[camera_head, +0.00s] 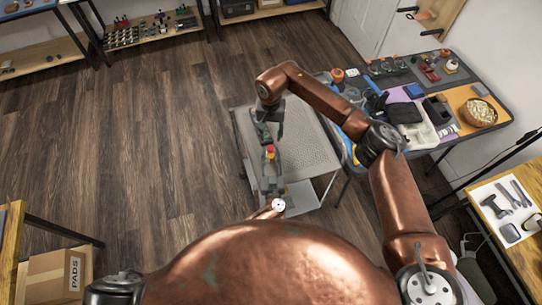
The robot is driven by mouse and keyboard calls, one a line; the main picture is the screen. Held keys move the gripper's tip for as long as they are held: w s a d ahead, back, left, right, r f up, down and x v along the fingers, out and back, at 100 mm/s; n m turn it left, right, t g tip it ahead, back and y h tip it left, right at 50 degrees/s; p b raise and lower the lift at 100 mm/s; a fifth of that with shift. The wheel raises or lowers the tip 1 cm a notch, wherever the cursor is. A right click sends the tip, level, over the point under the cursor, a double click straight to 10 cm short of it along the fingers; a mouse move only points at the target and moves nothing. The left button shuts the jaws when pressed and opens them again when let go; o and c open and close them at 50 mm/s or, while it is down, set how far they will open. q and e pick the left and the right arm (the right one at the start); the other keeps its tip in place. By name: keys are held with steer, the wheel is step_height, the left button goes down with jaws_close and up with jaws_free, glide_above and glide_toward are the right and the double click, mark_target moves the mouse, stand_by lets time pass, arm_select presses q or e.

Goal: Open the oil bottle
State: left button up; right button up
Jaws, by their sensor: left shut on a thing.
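A small object with a red and yellow top (270,152), which looks like the oil bottle, is between my two grippers above a grey cart. Most of its body is hidden. My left gripper (270,178) comes up from below and is shut on it. My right gripper (267,138), at the end of the copper arm reaching over from the right, is right by the red top. The view is too small to tell whether its fingers touch the top or are open.
The grey perforated cart (308,150) stands under the grippers. A crowded workbench (472,68) is at the right, with a basket (479,112) and tools. A tool table (515,245) is at lower right. A cardboard box (50,272) is at lower left. Wood floor at left is clear.

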arm_select(q)
jaws_close()
